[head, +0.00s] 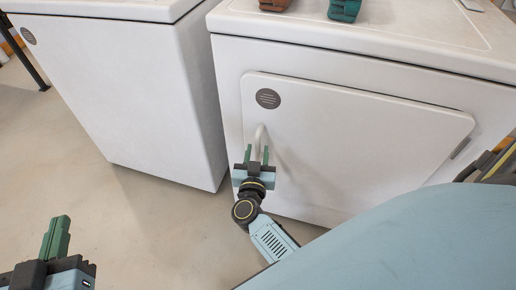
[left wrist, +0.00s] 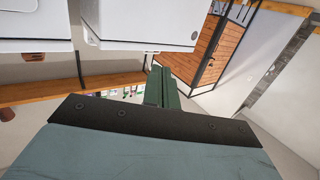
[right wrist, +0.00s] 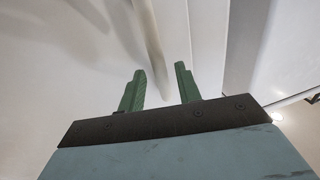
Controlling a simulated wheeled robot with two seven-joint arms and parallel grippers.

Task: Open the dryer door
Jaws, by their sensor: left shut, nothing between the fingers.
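The white dryer (head: 320,55) stands at the right in the head view. Its door (head: 345,135) lies flush with the front and looks closed, with a round grey badge at its upper left and a hinge at its right edge. The white door handle (head: 259,135) is near the door's left edge. My right gripper (head: 257,152) is open at the handle's lower part. In the right wrist view the handle (right wrist: 150,45) comes down between the two green fingers (right wrist: 160,75); contact cannot be told. My left gripper (head: 58,235) is shut and empty, low at the left, away from the dryer.
A second white appliance (head: 125,80) stands to the left of the dryer, with a narrow gap between. Brown and teal objects (head: 344,9) sit on the dryer top. The concrete floor (head: 130,210) in front is clear.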

